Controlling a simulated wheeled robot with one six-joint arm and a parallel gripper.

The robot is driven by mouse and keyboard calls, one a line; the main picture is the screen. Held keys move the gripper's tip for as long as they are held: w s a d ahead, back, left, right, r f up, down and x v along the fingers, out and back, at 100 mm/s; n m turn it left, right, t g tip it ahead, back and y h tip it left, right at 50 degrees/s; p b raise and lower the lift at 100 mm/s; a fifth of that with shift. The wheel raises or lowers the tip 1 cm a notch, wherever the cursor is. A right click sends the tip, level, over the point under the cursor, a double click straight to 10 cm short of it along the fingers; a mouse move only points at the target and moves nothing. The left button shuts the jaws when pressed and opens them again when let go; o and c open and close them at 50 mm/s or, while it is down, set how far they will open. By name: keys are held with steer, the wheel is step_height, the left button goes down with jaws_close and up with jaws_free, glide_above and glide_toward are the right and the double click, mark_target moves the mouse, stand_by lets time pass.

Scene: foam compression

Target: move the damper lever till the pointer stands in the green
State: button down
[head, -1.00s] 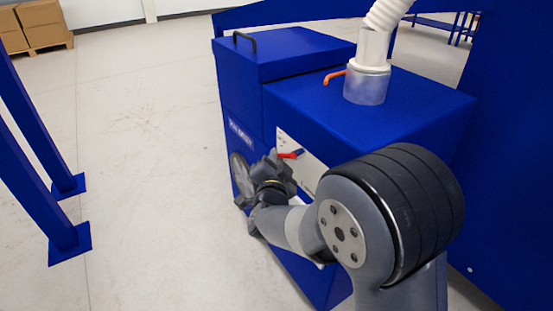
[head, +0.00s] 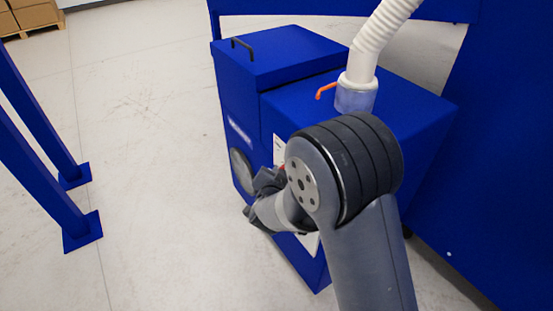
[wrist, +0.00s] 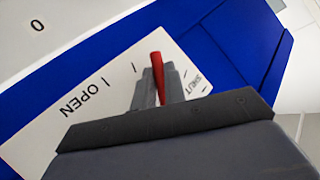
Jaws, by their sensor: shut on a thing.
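The red damper lever (wrist: 157,70) stands up between the two fingers of my gripper (wrist: 159,88) in the wrist view. The fingers are shut on it. Behind it is a white plate (wrist: 115,85) marked OPEN on the left and SHUT on the right, with tick marks. The lever stands between the two words, nearer SHUT. In the head view my gripper (head: 266,183) is at the machine's front, and only a bit of red shows beside it. Part of a pale dial (wrist: 60,30) with a 0 shows at the wrist view's upper left. No pointer or green band is visible.
The blue machine (head: 285,52) carries a white hose (head: 378,35) and an orange handle (head: 326,90) on top. A round grey disc (head: 240,168) is on its front, left of my gripper. Blue posts (head: 50,195) stand at left; the floor between is clear.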

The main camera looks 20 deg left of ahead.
steer(key=shift+s+d+f+n+g+p, duration=0.1)
steer(key=shift+s+d+n+g+p, duration=0.2)
steer(key=shift+p, duration=0.9)
steer(key=shift+w+h, duration=0.1)
steer(key=shift+h, duration=0.2)
steer(key=c, duration=1.5)
jaws_free()
steer(key=shift+o, duration=0.2)
steer(key=p+v, duration=0.2)
steer(key=v, duration=0.8)
steer(key=shift+s+r, duration=0.25)
steer(key=shift+s, duration=0.1)
